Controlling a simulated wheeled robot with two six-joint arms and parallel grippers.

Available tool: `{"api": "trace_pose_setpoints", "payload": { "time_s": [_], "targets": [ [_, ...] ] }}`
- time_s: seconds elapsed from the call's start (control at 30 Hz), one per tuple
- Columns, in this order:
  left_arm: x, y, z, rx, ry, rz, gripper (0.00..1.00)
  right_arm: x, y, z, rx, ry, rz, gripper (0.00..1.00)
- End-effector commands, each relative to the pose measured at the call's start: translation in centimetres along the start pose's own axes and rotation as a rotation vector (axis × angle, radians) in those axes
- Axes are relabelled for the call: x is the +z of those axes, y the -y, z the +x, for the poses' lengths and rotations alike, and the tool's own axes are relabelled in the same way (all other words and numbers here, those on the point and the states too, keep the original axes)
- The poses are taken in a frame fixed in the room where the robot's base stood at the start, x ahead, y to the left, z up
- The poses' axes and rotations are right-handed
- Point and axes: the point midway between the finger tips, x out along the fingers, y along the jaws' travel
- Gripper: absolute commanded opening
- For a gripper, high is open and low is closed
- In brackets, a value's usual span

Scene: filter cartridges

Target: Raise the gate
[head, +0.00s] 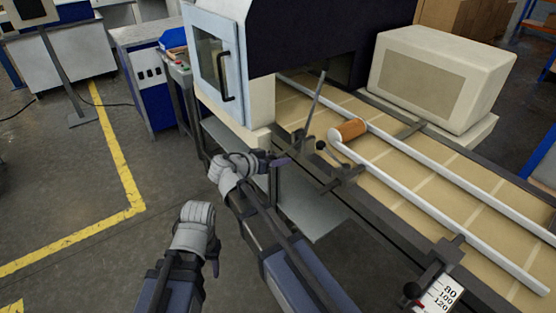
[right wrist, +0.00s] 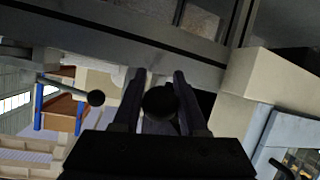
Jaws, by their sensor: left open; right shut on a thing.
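A slanted grey bar (head: 314,100), which may be the gate or its lever, stands at the near side of the conveyor (head: 455,210). A black ball knob on a thin rod (head: 320,147) is just below it. My right gripper (head: 281,161) is beside the conveyor's near edge, under the machine's front corner. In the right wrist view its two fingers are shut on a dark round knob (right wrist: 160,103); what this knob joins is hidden. Another black ball on a rod (right wrist: 96,98) shows to its left. My left gripper (head: 213,262) is open, low over the floor, away from the conveyor.
A brown cartridge (head: 350,130) lies on the conveyor between two white rails (head: 440,210). The machine with a handled door (head: 219,62) is above my right gripper. A beige box (head: 438,78) stands behind the belt. A scale plate (head: 440,296) is at lower right. Floor at left is open.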

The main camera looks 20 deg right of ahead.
Motion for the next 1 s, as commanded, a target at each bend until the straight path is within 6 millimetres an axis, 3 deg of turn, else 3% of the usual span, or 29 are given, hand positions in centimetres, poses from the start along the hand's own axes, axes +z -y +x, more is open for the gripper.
{"api": "trace_pose_setpoints", "payload": {
  "time_s": [0.37, 0.4, 0.6, 1.0],
  "targets": [
    [0.00, 0.00, 0.04, 0.000, 0.000, 0.000, 0.50, 0.04, -0.14, 0.23, 0.004, 0.004, 0.002, 0.00],
    [0.00, 0.00, 0.04, 0.000, 0.000, 0.000, 0.50, 0.04, -0.14, 0.23, 0.004, 0.004, 0.002, 0.46],
    [0.00, 0.00, 0.03, 0.000, 0.000, 0.000, 0.50, 0.02, -0.09, 0.16, 0.003, 0.002, 0.001, 0.69],
    [0.01, 0.02, -0.19, 0.000, 0.000, 0.000, 0.50, -0.19, -0.16, 0.06, 0.001, 0.001, 0.000, 0.71]
  ]
}}
